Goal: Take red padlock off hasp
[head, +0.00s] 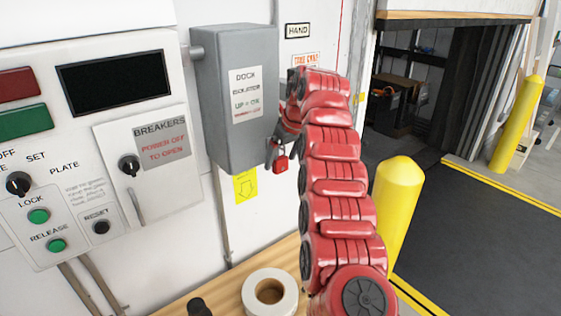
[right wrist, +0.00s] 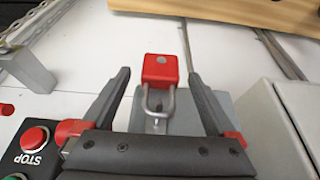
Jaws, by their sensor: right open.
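The red padlock (head: 281,164) hangs at the lower right edge of the grey isolator box (head: 238,110). In the right wrist view, the padlock body (right wrist: 160,69) is near the top and its metal shackle loops through a hasp (right wrist: 157,121). My right gripper (right wrist: 159,76) is open, with one dark finger on each side of the padlock and a visible gap on both sides. In the head view, my right gripper (head: 275,146) is just above the padlock, partly hidden by my red arm. My left gripper is not in view.
A control panel (head: 75,185) with knobs and buttons is at left. A wooden shelf (head: 222,283) below holds a tape roll (head: 270,291). A yellow bollard (head: 398,205) stands right of my arm, by the open dock door.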

